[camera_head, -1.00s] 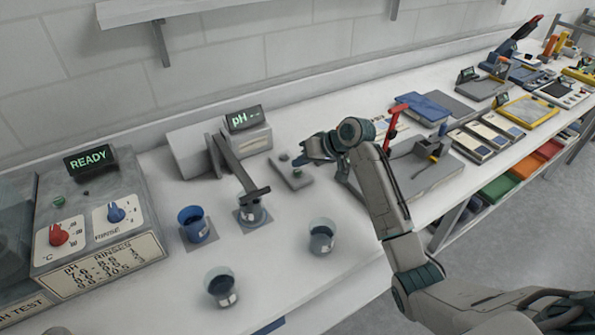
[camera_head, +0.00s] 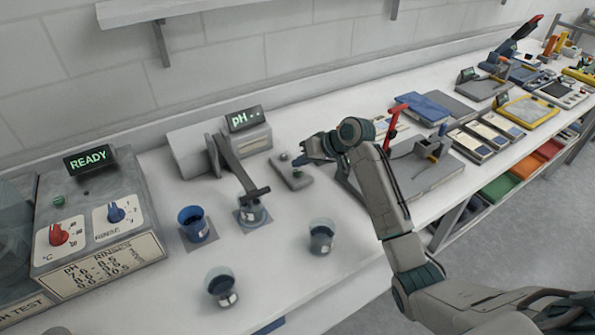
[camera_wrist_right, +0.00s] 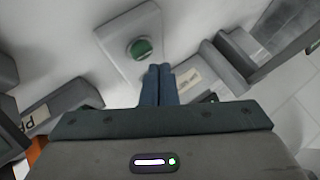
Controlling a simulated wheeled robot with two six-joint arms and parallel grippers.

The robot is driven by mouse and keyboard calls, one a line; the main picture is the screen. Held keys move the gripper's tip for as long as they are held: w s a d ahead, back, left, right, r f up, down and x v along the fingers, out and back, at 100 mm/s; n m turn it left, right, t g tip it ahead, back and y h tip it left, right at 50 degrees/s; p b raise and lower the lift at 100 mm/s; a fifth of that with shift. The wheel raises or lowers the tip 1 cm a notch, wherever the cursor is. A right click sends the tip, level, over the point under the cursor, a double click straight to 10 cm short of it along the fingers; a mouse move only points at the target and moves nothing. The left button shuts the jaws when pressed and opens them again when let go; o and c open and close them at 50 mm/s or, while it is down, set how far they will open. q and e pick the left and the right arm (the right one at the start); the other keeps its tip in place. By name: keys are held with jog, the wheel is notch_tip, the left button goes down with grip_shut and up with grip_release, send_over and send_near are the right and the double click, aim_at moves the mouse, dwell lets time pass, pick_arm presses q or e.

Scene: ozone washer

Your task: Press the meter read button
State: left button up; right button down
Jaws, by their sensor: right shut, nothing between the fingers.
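The pH meter (camera_head: 243,137) stands at the back of the bench, with a lit green "pH" display (camera_head: 243,118). A small grey button pad (camera_head: 293,181) lies in front of it to the right, with a green button (camera_head: 283,157) near its back end. The wrist view shows a round green button (camera_wrist_right: 139,48) on its pale plate. My right gripper (camera_head: 298,161) is shut and empty at the pad's right side. In the wrist view its blue fingertips (camera_wrist_right: 159,70) are just below and right of the button; I cannot tell whether they touch the pad.
A probe arm (camera_head: 238,167) reaches over a beaker (camera_head: 252,214) in front of the meter. A blue cup (camera_head: 193,223) and two beakers (camera_head: 321,238) (camera_head: 221,288) stand nearby. A washer box (camera_head: 95,220) reading READY is at left. A red-handled tool (camera_head: 394,118) stands behind my right arm.

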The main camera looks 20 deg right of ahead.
aim_at(301, 174)
jog(key=shift+f, duration=0.1)
jog(key=shift+f, duration=0.25)
jog(key=shift+f, duration=0.55)
dwell(0.9)
jog(key=shift+r+p, duration=0.95)
jog(key=shift+p, duration=0.3)
notch_tip(301, 174, up, 5)
jog(key=p, duration=0.5)
